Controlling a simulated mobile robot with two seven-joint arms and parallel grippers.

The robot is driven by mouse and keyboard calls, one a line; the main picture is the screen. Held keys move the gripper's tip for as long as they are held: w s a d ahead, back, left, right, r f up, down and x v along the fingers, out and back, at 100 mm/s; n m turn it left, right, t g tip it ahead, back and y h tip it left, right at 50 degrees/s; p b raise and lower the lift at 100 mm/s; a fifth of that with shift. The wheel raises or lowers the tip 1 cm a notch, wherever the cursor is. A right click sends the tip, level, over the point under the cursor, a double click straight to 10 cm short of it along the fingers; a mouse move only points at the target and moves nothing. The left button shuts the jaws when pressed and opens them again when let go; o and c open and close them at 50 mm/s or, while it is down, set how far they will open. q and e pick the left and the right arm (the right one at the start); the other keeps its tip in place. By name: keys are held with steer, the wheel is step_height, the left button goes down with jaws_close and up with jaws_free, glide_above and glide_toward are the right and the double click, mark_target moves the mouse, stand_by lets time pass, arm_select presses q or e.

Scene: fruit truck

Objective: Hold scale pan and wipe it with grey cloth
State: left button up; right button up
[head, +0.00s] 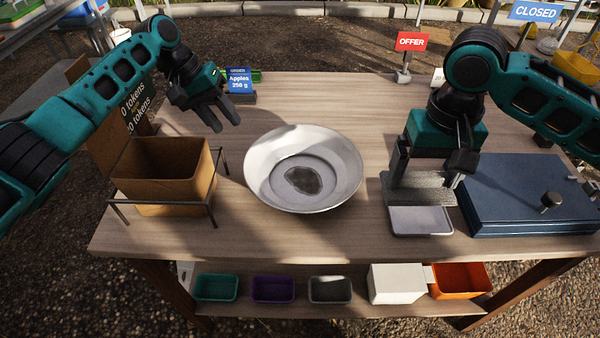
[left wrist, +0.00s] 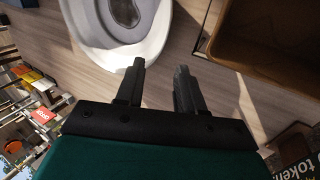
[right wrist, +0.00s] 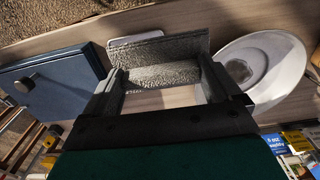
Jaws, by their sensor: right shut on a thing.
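The scale pan (head: 268,165) is a shallow, pale round dish on the middle of the table, with a dark grey smudge (head: 303,180) at its centre. It also shows in the left wrist view (left wrist: 158,35) and the right wrist view (right wrist: 285,62). My left gripper (head: 222,118) is open and empty, above and to the left of the pan's far rim, apart from it. My right gripper (head: 432,165) is shut on the grey cloth (head: 418,187), right of the pan. The textured cloth (right wrist: 165,62) spans between its fingers.
A small pale tray (head: 420,221) lies below the cloth. A dark blue lidded box (head: 515,190) stands at the right. A brown box in a wire stand (head: 165,185) is at the left. Order (head: 239,82) and offer (head: 411,42) signs stand at the back. Coloured bins (head: 272,289) sit on a lower shelf.

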mark_target(256, 159)
arm_select(q)
steer(key=b+x, duration=1.1)
steer(key=b, duration=0.1)
steer(key=shift+s+d, duration=0.1)
arm_select(e)
step_height(256, 159, down, 13)
steer(key=shift+r, duration=0.15)
arm_select(q)
steer(key=shift+c, duration=0.3)
jaws_close()
